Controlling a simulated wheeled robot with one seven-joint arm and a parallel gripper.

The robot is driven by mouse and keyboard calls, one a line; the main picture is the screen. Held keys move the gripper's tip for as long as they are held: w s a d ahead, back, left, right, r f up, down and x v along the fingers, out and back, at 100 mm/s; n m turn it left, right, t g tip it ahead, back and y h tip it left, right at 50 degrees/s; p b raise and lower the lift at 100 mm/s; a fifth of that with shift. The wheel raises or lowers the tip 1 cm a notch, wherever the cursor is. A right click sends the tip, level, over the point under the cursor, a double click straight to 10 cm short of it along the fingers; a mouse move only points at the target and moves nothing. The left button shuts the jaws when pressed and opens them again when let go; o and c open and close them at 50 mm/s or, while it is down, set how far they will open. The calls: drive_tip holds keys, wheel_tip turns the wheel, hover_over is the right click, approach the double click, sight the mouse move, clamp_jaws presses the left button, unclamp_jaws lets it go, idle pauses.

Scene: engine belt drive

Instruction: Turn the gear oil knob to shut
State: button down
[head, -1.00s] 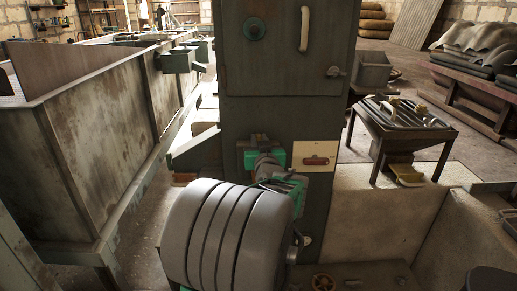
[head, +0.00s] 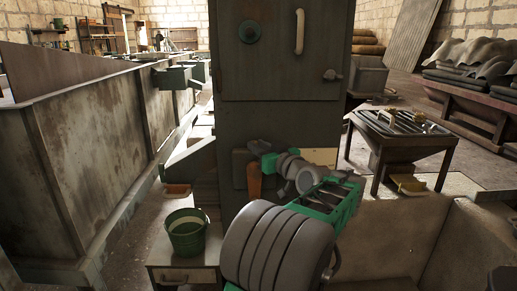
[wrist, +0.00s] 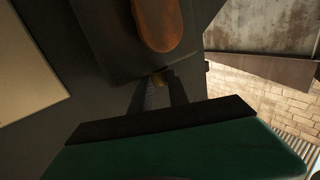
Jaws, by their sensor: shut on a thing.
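An orange-brown knob (head: 254,181) hangs straight down on a dark plate (head: 239,169) on the front of the grey-green cabinet. In the wrist view the same knob (wrist: 158,22) stretches away from the fingers towards the top edge. My gripper (wrist: 161,82) has its two dark fingers close together at the knob's inner end, shut on it around a small brass-coloured part. In the head view my green gripper (head: 258,150) is at the knob's upper end, and the fingertips are hard to make out. No label naming the knob is readable.
A cream plate (head: 322,155) on the cabinet, right of the dark plate, is partly hidden by my arm. A green bucket (head: 187,233) stands on a small stand at lower left. A long metal trough (head: 90,150) runs along the left. A low table (head: 402,142) stands at right.

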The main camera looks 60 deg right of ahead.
drive_tip(key=c, duration=1.3)
unclamp_jaws()
drive_tip(key=shift+o, duration=0.2)
drive_tip(key=shift+r, duration=0.1)
